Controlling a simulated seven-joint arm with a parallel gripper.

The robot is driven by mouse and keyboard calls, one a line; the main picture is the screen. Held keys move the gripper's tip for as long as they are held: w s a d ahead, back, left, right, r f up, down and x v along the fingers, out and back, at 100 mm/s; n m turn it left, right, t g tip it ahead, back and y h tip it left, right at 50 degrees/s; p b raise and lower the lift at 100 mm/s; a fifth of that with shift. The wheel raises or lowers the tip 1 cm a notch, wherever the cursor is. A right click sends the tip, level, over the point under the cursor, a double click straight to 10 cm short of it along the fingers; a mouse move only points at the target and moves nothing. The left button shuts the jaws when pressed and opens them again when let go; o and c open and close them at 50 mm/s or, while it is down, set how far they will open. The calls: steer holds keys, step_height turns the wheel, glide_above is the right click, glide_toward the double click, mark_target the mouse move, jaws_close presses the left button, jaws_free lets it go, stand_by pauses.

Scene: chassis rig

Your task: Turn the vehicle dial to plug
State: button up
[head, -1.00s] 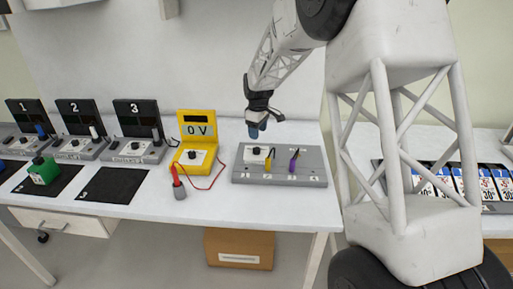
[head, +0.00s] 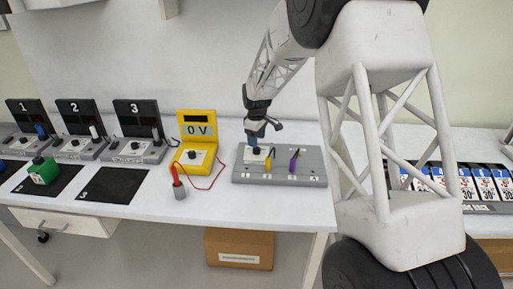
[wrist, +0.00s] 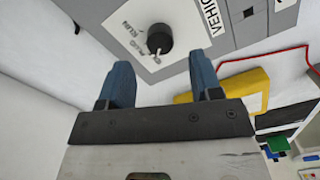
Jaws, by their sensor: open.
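The vehicle dial (wrist: 160,37) is a round black knob on a white plate, with a label starting "VEHIC" beside it in the wrist view. Small words including PLUG and RUN are printed around it. A white mark shows near the knob's lower edge; I cannot tell which word it points at. The dial sits on the left part of a grey box (head: 310,180) on the table. My gripper (wrist: 161,60) is open and empty, its two blue fingers apart, just short of the knob. In the head view my gripper (head: 253,143) hangs over the dial and hides it.
A yellow meter (head: 194,160) reading 0 V stands left of the grey box, with a red lead to a red-and-grey probe (head: 179,190). Yellow and purple levers (head: 293,163) rise from the box. Numbered stations (head: 137,140) stand farther left.

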mark_target(257, 150)
steer(key=shift+f, duration=2.3)
steer(key=c, duration=0.9)
